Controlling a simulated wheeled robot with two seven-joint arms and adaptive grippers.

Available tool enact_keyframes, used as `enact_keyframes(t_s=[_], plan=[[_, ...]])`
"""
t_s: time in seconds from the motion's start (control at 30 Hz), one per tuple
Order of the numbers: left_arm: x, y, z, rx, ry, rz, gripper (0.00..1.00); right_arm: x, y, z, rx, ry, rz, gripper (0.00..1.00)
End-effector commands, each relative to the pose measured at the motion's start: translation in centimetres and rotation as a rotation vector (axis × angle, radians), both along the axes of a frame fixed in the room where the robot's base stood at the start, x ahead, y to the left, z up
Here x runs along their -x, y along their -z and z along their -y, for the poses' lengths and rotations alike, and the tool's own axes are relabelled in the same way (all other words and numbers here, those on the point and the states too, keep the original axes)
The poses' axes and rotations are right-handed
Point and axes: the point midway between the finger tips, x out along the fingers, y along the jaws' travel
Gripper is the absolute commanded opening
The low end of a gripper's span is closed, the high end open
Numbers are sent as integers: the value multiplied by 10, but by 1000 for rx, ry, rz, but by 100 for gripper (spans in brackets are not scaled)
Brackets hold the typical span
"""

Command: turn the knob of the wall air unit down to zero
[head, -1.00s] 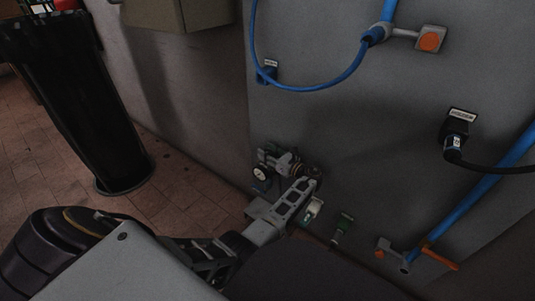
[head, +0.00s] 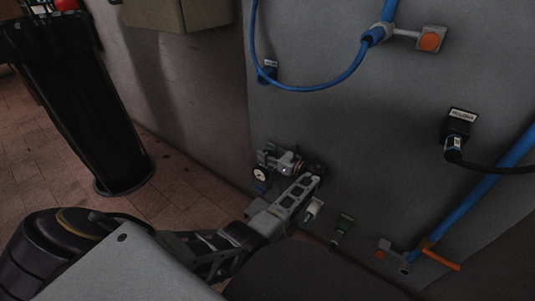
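The wall air unit (head: 276,163) is a small grey fitting low on the grey wall panel, with a round white-faced gauge (head: 260,174) on its left. Its dark knob with a brassy ring (head: 299,166) sits at its right end. My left gripper (head: 314,177) reaches up from below, with its fingertips at the knob's right side. The arm and finger links cover part of the knob, so I cannot tell whether the fingers touch it or how far apart they are. My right gripper is not in view.
A blue hose (head: 325,88) loops above the unit. A blue pipe with an orange lever (head: 441,259) runs at the right. A black plug (head: 459,126) is on the panel. Small green and white fittings (head: 342,228) sit just right of my gripper. A black bin (head: 80,110) stands at the left.

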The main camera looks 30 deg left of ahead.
Motion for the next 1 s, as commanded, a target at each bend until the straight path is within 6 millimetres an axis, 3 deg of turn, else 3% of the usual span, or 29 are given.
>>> enact_keyframes(t_s=[0.1,1.0], plan=[[0,0,0,0,1,0,63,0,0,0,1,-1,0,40],[-1,-1,2,-1,114,2,63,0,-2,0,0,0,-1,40]])
